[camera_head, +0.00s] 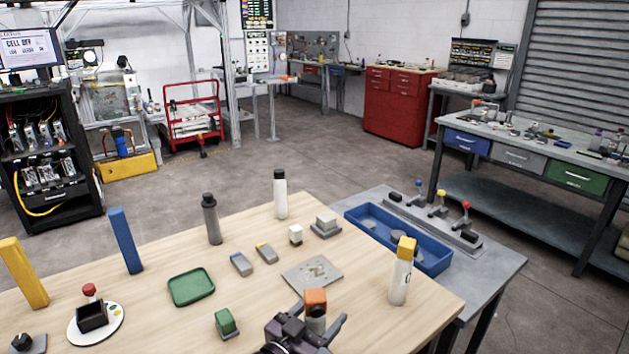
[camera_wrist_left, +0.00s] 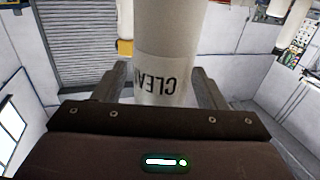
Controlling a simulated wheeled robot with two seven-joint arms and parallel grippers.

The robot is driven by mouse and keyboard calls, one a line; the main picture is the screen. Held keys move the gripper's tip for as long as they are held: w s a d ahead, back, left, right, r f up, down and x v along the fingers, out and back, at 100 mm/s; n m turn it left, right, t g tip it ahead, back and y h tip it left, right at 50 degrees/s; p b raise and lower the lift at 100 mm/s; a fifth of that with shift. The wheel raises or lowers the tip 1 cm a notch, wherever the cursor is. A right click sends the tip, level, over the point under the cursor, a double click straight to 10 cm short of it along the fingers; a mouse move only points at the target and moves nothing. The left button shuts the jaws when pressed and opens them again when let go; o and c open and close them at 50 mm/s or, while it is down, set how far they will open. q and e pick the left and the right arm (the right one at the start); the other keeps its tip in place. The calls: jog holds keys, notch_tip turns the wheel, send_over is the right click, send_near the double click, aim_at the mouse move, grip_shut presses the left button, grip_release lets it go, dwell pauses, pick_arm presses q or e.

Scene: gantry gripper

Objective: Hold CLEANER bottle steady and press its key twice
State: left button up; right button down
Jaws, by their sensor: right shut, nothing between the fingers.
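The CLEANER bottle (camera_head: 316,323) is white with an orange top (camera_head: 316,297) and stands at the near edge of the table. My left gripper (camera_head: 319,315) is around its body, one finger on each side. In the left wrist view the white bottle (camera_wrist_left: 168,40) shows the upside-down letters "CLEA" between the fingers. Gaps show between the bottle and the fingers, so the gripper looks open. The bottle's top is out of that view. My right gripper is not visible in either view.
A white bottle with a yellow top (camera_head: 400,282) stands to the right. A green block (camera_head: 226,321), a grey plate (camera_head: 312,275) and a green tray (camera_head: 191,287) lie nearby. A blue bin (camera_head: 434,264) is at the right. Bare wood lies between the plate and yellow-topped bottle.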

pick_arm(q)
jog(key=shift+s, duration=0.1)
jog(key=v, duration=1.2)
